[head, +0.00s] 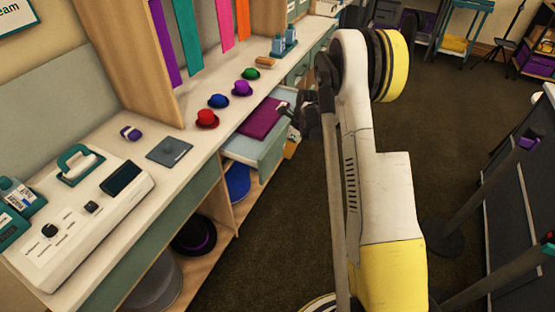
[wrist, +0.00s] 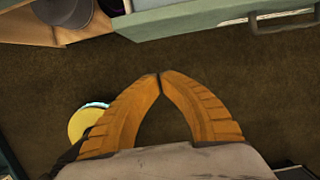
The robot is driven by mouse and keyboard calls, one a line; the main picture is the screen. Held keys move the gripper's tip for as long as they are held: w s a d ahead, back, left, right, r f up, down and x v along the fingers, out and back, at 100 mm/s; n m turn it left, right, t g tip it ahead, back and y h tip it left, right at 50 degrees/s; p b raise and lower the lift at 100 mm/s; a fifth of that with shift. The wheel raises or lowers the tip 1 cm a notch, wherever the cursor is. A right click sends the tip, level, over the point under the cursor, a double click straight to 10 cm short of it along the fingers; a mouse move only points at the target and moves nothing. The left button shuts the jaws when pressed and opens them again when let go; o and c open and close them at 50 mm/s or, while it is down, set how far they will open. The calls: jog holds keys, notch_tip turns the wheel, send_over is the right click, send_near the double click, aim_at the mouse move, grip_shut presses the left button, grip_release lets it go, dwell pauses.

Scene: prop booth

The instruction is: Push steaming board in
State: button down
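A pull-out unit with a pale teal front (head: 272,148), which looks like the steaming board, sticks out from under the counter in the head view. A purple flat item (head: 262,118) lies on it. In the wrist view, a green front panel (wrist: 200,24) with a bar handle (wrist: 285,23) crosses the top. My gripper (wrist: 158,76) has its two orange fingers meeting at the tips, with nothing between them, and the floor shows beyond. In the head view my gripper (head: 290,112) is dark, partly hidden by my arm, and near the unit's outer end. Contact cannot be told.
The counter holds a white steamer machine (head: 85,205), a grey pad (head: 170,150) and several small coloured hats (head: 207,118). Below it are open shelves with hats (head: 195,237). Dark floor is free in the aisle. Posts and a dark panel (head: 510,200) stand at right.

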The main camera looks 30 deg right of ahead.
aim_at(273, 163)
jog(key=w+a+f+b, duration=0.3)
jog(key=w+f+b, duration=0.1)
jog(key=f, duration=0.4)
jog(key=shift+w+a+f+b, duration=0.3)
jog(key=shift+w+a+b, duration=0.05)
jog(key=shift+w+b, duration=0.1)
jog(key=shift+w+a, duration=0.1)
